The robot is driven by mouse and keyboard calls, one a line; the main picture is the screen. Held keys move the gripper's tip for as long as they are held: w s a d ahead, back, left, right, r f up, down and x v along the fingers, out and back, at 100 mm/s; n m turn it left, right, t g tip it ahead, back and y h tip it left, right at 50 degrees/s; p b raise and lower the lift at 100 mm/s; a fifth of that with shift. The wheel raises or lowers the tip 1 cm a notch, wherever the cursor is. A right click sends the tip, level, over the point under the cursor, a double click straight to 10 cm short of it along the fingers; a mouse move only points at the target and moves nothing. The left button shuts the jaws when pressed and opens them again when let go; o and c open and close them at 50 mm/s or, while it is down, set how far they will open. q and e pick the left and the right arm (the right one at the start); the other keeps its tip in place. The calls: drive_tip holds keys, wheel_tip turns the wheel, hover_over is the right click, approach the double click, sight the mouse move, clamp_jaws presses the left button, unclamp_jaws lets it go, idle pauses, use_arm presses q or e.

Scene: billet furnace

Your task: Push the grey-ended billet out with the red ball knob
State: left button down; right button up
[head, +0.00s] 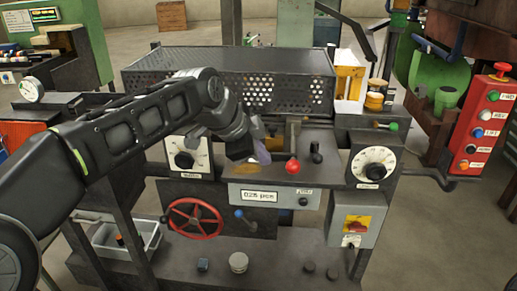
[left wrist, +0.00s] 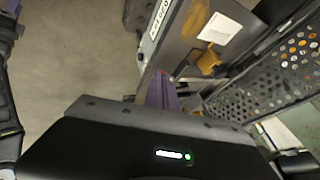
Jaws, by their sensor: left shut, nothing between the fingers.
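The red ball knob (head: 292,166) stands on the front ledge of the furnace (head: 230,66), right of centre. My left gripper (head: 262,153) is shut and empty, a short way left of the red knob and apart from it. Its purple fingers also show in the left wrist view (left wrist: 161,92), close together. I cannot pick out the grey-ended billet in either view. A small brownish-yellow patch lies on the ledge below my left gripper; I cannot tell what it is. My right gripper is in neither view.
A black knob (head: 316,147) stands just right of the red one, and a green knob (head: 393,126) farther right. Below the ledge are a counter panel (head: 268,195), a blue-knobbed lever (head: 241,214) and a red handwheel (head: 196,218). Dials flank the ledge. The perforated cover rises behind.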

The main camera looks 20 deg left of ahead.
use_arm(q)
drive_tip(key=w+f, duration=0.1)
drive_tip(key=w, duration=0.1)
drive_tip(key=w+f+p, duration=0.1)
drive_tip(key=w+f, duration=0.1)
drive_tip(key=w+f+p, duration=0.1)
drive_tip(key=w, duration=0.1)
drive_tip(key=shift+w+d+f, duration=0.2)
drive_tip(key=shift+d+f, duration=0.2)
drive_tip(key=shift+w+a+f, duration=0.1)
drive_tip(key=shift+w+a, duration=0.05)
drive_tip(key=shift+w, duration=0.35)
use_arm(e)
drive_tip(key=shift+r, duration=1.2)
